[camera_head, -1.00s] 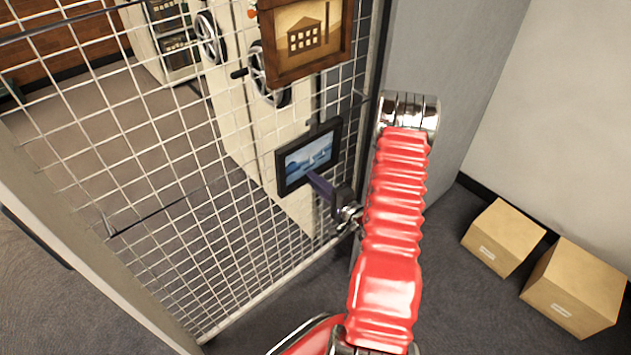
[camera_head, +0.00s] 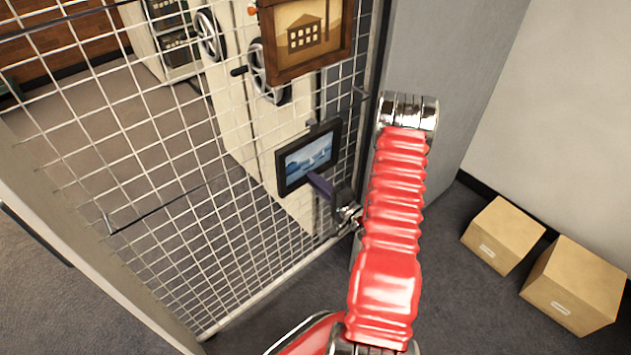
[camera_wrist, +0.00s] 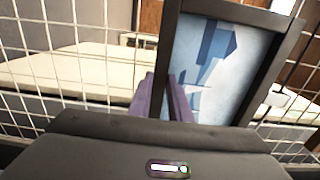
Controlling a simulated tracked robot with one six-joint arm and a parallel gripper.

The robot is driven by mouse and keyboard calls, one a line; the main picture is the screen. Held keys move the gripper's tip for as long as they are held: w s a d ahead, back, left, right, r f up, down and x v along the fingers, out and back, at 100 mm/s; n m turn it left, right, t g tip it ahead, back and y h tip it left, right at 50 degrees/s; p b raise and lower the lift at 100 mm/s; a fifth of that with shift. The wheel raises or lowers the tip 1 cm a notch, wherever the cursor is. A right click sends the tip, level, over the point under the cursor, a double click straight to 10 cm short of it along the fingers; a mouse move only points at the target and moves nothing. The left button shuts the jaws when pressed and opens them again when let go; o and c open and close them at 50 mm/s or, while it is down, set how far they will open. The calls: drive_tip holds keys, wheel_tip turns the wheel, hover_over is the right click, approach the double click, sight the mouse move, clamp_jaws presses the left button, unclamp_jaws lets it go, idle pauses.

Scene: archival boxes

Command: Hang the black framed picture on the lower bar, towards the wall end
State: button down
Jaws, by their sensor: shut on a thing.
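The black framed picture (camera_head: 297,171), showing sailing boats on blue water, is upright against or just in front of the wire mesh, below a brown framed picture. My gripper (camera_head: 316,180) is shut on its lower edge from the front. In the wrist view the black framed picture (camera_wrist: 215,65) looks tilted, with the purple fingers (camera_wrist: 163,85) at its lower left edge. The lower bar (camera_head: 170,205) is a thin dark rail running along the mesh, up to the right towards the picture. The picture hides part of it, and I cannot tell whether its hook touches the bar.
The brown framed picture (camera_head: 285,62) hangs above on the mesh (camera_head: 150,130). A grey wall (camera_head: 440,65) stands close to the right. Two cardboard boxes (camera_head: 503,237) sit on the floor at the right. A cream cabinet with handwheels (camera_head: 225,95) is behind the mesh.

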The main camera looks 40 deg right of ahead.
drive_tip(key=shift+f, duration=0.4)
idle(0.3)
drive_tip(key=c, duration=1.6)
unclamp_jaws()
drive_tip(key=shift+s+d, duration=0.15)
drive_tip(key=shift+s, duration=5.35)
drive_tip(key=shift+f, duration=0.1)
